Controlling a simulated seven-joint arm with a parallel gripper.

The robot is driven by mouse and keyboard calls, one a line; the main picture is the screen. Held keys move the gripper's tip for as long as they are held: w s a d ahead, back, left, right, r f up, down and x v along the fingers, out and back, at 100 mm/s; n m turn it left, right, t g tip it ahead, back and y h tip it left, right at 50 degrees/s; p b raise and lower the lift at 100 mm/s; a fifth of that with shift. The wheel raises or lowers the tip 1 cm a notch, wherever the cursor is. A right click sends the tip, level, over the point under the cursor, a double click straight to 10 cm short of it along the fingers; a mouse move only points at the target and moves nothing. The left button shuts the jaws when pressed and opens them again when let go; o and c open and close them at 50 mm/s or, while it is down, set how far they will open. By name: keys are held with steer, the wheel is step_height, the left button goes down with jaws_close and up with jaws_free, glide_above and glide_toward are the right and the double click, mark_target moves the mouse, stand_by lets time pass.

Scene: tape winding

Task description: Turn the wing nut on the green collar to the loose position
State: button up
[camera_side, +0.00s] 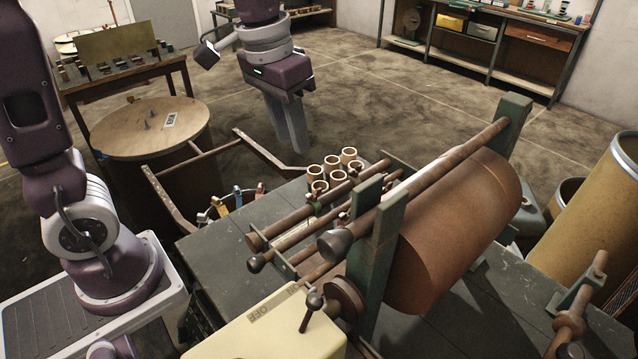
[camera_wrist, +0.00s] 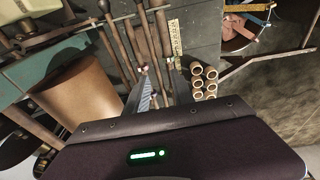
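My gripper (camera_side: 294,149) hangs pointing down behind the bench in the side view, empty, with its two grey fingers apart. In the wrist view my gripper (camera_wrist: 161,76) shows its fingers spread over the winder's rods. Small reddish fittings sit on the rods (camera_side: 300,222), near the fingertips in the wrist view. I cannot pick out the green collar or its wing nut in either view. They may be too small or hidden by the rods and fingers, so the nut's position cannot be told.
A large brown roll (camera_side: 455,235) lies between green uprights (camera_side: 376,255). Several cardboard cores (camera_side: 348,157) stand behind the rods, and also show in the wrist view (camera_wrist: 210,72). A cream box marked OFF (camera_side: 265,325) is in front. The bench's left part (camera_side: 225,255) is clear.

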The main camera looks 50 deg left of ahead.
steer(key=g, duration=0.2)
glide_toward(314, 195)
steer(key=shift+w+f, duration=0.3)
steer(key=shift+w, duration=0.5)
step_height(314, 195, down, 7)
steer(key=shift+w+f, duration=0.1)
steer(key=shift+f, duration=0.15)
steer(key=shift+c, duration=0.2)
jaws_close()
